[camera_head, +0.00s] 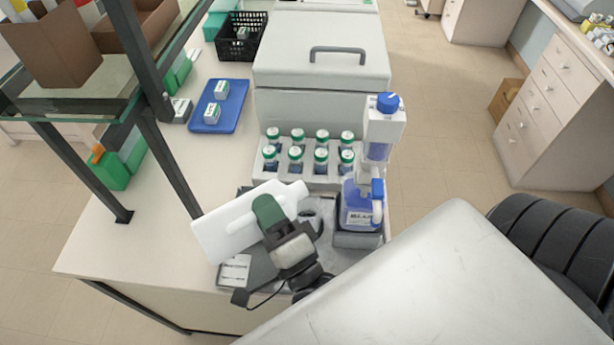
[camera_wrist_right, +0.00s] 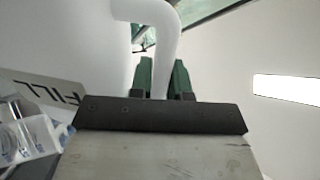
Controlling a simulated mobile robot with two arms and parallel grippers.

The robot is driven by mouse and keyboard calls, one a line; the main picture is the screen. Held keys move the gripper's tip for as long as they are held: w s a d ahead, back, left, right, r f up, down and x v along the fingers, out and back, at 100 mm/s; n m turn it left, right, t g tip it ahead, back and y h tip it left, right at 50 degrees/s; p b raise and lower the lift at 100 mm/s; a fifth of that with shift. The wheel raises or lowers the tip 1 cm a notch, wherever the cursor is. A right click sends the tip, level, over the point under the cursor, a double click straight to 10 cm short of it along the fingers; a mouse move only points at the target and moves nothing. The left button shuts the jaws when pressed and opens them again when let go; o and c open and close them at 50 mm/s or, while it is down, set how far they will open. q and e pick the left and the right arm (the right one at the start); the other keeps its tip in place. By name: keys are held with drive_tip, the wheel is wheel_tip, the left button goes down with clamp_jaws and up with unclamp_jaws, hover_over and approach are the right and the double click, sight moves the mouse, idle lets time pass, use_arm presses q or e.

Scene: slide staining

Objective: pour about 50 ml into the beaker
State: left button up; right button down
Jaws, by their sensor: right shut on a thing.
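A white plastic bottle (camera_head: 222,238) lies tilted well over, its narrow end to the upper right, above the front of the bench. My right gripper (camera_head: 268,208) is shut on its handle. In the right wrist view the white handle (camera_wrist_right: 158,45) passes between the green fingers (camera_wrist_right: 163,80). I cannot make out the beaker; the bottle and gripper cover much of the grey surface (camera_head: 262,262) below. Whether liquid is flowing cannot be told. My left gripper is not in view.
A blue dispenser bottle (camera_head: 358,205) stands close right of the held bottle. Behind is a rack (camera_head: 345,182) of several green-capped vials, then a large grey box (camera_head: 320,75). A blue tray (camera_head: 230,120) lies at the back left. A dark shelf post (camera_head: 172,160) rises at left.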

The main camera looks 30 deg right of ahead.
sight(251, 234)
drive_tip(key=shift+d+r+m, duration=0.15)
drive_tip(key=shift+r+m, duration=0.1)
drive_tip(key=shift+m, duration=0.05)
drive_tip(key=a+f+n+y+b, duration=0.1)
drive_tip(key=n, duration=0.1)
drive_tip(key=a+f+n+b, duration=0.1)
drive_tip(key=f+n, duration=0.1)
drive_tip(key=a+f+n+y+b, duration=0.1)
drive_tip(key=n, duration=0.1)
drive_tip(key=shift+a+f+y+b, duration=0.15)
drive_tip(key=shift+f+y+b, duration=0.15)
drive_tip(key=shift+b, duration=0.05)
drive_tip(key=shift+a+r+n+g+p, duration=0.15)
drive_tip(key=shift+r+n+g+p, duration=0.25)
drive_tip(key=shift+p, duration=0.45)
drive_tip(key=shift+f, duration=0.1)
drive_tip(key=shift+a+r+n+y+p, duration=0.2)
drive_tip(key=shift+n+y+p, duration=0.4)
drive_tip(key=shift+n+p, duration=0.3)
drive_tip(key=shift+f, duration=0.1)
